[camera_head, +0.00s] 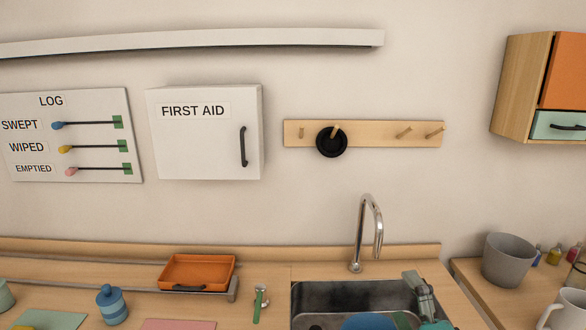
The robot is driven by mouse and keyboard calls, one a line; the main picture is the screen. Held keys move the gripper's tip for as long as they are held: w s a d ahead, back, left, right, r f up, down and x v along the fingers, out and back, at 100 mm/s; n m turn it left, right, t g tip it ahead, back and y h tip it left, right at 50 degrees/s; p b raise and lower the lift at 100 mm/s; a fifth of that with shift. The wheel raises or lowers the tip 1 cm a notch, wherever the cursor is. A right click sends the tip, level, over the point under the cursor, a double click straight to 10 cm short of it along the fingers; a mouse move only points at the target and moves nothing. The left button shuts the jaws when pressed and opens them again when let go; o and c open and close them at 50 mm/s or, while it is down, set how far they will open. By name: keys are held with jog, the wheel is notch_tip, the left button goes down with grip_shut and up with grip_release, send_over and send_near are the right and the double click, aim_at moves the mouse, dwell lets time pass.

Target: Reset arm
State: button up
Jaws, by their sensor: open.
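My gripper (418,286) shows as a grey jointed shape at the lower right, in front of the right part of the sink. It is open, and I see nothing held in it. Its fingertips are small and hard to make out. A teal part of my arm shows below it at the bottom edge. Most of the arm is outside the picture.
The metal sink (312,296) holds a blue item, partly cut off. A tall faucet (374,222) stands behind it. An orange tray (198,270), blue jar (112,304) and grey bucket (507,262) stand nearby. A first aid cabinet (205,145) and peg rail (375,140) are on the wall.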

jog(key=s+f+n+g+h, duration=0.25)
jog(key=s+f+n, duration=0.35)
jog(key=s+f, duration=1.2)
jog(key=s+a+f+n, duration=0.1)
jog(key=s+n, duration=0.4)
jog(key=s, duration=0.6)
jog(key=s+f+n+g, duration=0.1)
jog(key=s+f+n, duration=0.3)
jog(key=s, duration=0.8)
jog(key=shift+a+n+h, duration=0.35)
jog(key=shift+n, duration=0.25)
